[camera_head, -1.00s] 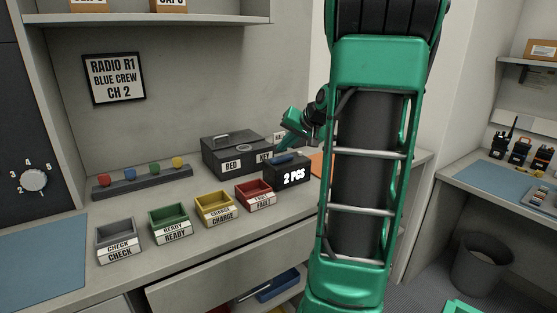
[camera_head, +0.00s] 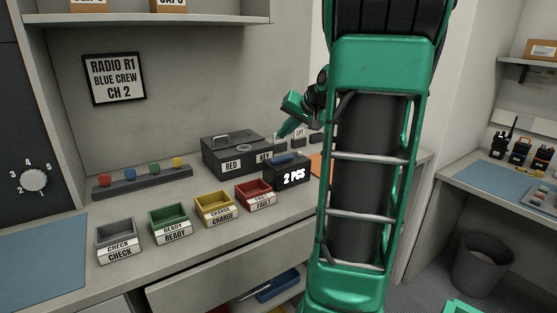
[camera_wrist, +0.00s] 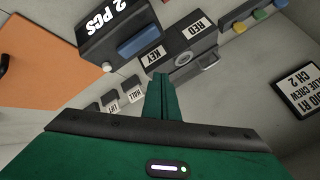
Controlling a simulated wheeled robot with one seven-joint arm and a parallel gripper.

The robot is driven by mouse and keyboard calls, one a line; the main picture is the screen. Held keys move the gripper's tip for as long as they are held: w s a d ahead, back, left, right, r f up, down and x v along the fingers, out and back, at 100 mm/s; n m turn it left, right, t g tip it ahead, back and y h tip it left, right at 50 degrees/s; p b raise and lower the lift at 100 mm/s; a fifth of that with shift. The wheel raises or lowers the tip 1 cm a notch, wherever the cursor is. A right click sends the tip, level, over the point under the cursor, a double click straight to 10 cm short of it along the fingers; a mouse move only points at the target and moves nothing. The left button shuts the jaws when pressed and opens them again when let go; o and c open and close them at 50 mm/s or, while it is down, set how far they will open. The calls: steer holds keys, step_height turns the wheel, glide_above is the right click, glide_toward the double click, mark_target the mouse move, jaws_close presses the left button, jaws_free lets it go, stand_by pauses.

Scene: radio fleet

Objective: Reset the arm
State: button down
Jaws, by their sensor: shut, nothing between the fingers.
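My gripper (camera_head: 282,133) is a green parallel gripper held in the air over the back right of the workbench, near the black box with key and red labels. Its fingers are together and hold nothing. In the wrist view the shut green fingers (camera_wrist: 162,97) point toward that black box (camera_wrist: 184,52). In the head view the black box (camera_head: 225,150) stands near the back wall, left of my gripper. The dark "2 PCS" box (camera_head: 291,176) with a blue piece on top stands below my gripper.
Grey, green (camera_head: 170,222), yellow and red (camera_head: 256,195) labelled trays line the bench front. A rack with coloured knobs (camera_head: 143,179) lies behind them. Another desk with radios (camera_head: 519,150) and a bin (camera_head: 481,265) stand to the right.

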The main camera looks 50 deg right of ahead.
stand_by(0.5)
steer(key=s+a+f+n+g, duration=0.1)
steer(key=s+a+f+g, duration=0.1)
steer(key=s+a+f, duration=0.3)
steer(key=s+a+f+n+g, duration=0.1)
steer(key=s+a+f+g, duration=0.15)
steer(key=a, duration=0.55)
steer(key=s+a+f+n+g, duration=0.1)
steer(key=s+a+f+g, duration=0.1)
steer(key=s+a, duration=0.3)
steer(key=s+a+f+n+g+y, duration=0.1)
steer(key=s+a+f, duration=0.3)
steer(key=s, duration=0.9)
steer(key=shift+s+a+f+g, duration=0.3)
steer(key=shift+a+f+g, duration=0.1)
steer(key=shift+a+g, duration=0.4)
steer(key=shift+w+f, duration=0.25)
steer(key=shift+w, duration=0.4)
